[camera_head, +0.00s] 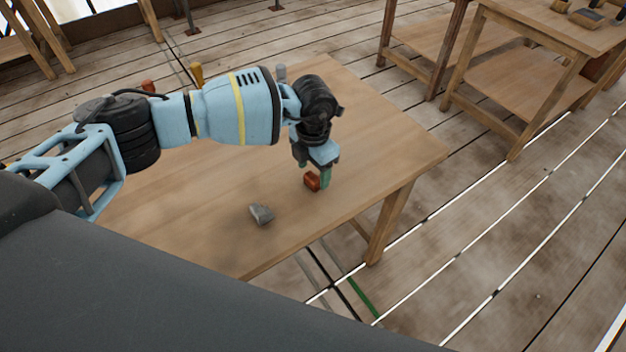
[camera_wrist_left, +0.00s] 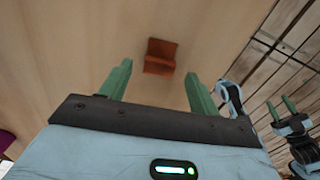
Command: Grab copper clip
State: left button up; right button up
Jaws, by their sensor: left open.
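The copper clip (camera_head: 312,181) is a small orange-brown block on the wooden table. My left gripper (camera_head: 324,181) points down right beside it, with the green fingers partly overlapping it in the head view. In the left wrist view the clip (camera_wrist_left: 160,57) lies beyond the fingertips, roughly centred between the two spread green fingers of the left gripper (camera_wrist_left: 158,78). The left gripper is open and empty. My right gripper (camera_wrist_left: 279,103) shows at the right edge of the left wrist view, its green fingers apart and nothing visible between them.
A grey angular piece (camera_head: 261,214) lies on the table (camera_head: 375,150) nearer to me. A red piece (camera_head: 148,86), a yellow piece (camera_head: 196,75) and a grey one (camera_head: 280,72) show behind my left arm. The table's right part is clear. Other wooden tables (camera_head: 530,85) stand beyond.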

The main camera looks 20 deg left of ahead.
aim_at(313, 177)
pick_arm(q)
notch_tip(313, 177, down, 3)
jog(key=shift+f, duration=0.15)
jog(key=c, duration=1.1)
pick_arm(e)
jog(key=shift+s+f, duration=0.15)
pick_arm(q)
jog(key=shift+w+r, duration=0.1)
jog(key=shift+r, duration=0.45)
jog(key=r, duration=0.2)
jog(key=shift+s+r, duration=0.4)
jog(key=s+d, duration=0.1)
jog(key=s, duration=0.4)
jog(key=s+d+p, duration=0.1)
jog(key=s+d, duration=0.1)
jog(key=s, duration=0.2)
jog(key=s+d+r, duration=0.1)
jog(key=s, duration=0.4)
jog(key=shift+s+d+r, duration=0.1)
jog(key=shift+s+d, duration=0.05)
jog(key=shift+s, duration=0.2)
pick_arm(e)
jog(key=shift+w+r, duration=0.35)
jog(key=shift+r, duration=0.2)
jog(key=shift+w+r, duration=0.3)
jog(key=shift+r, duration=0.2)
